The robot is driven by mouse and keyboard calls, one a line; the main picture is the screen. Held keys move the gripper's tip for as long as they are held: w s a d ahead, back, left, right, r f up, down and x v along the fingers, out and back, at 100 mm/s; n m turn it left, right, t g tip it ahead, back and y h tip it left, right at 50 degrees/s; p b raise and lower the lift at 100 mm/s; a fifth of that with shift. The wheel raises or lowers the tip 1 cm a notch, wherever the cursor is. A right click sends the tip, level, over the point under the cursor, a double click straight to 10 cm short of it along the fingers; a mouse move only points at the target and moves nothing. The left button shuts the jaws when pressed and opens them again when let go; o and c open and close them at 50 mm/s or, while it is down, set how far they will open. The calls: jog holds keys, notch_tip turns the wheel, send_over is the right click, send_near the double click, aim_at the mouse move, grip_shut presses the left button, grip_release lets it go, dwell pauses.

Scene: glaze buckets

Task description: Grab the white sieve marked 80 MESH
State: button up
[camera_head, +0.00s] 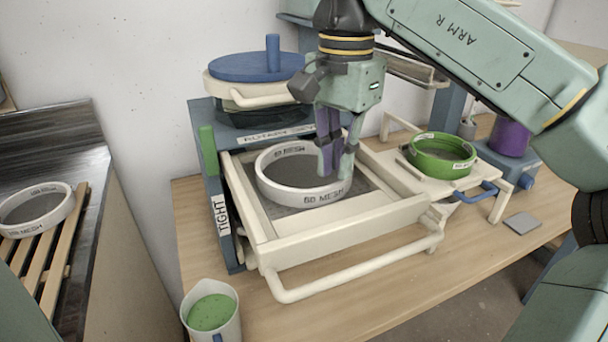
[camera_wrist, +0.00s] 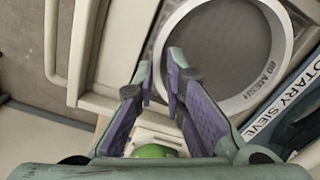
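A white ring-shaped sieve (camera_head: 270,178) with grey mesh sits in the cream frame of the rotary sieve stand; its label reads 80 or 60 MESH, the first digit being unclear. It also shows in the wrist view (camera_wrist: 274,78), at the upper right. My gripper (camera_head: 337,172) points down at the sieve's right-hand rim in the head view. Its purple-padded fingers (camera_wrist: 160,86) are apart, with a gap between the tips, one over the ring and one towards its outside. Whether they touch the rim I cannot tell. The fingers hide part of the rim.
Another white sieve (camera_head: 37,208) lies on a wooden slatted rack at the left. A green sieve (camera_head: 440,153) sits on a cream holder to the right. A jug of green glaze (camera_head: 211,312) stands at the table's front. A blue-lidded pot (camera_head: 256,67) rises behind. A cream handle bar (camera_head: 355,265) juts forward.

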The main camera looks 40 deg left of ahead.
aim_at(338, 180)
jog(key=shift+w+f, duration=0.2)
jog(key=shift+f, duration=1.5)
jog(key=shift+c, duration=0.5)
grip_shut()
jog(key=shift+r, duration=0.1)
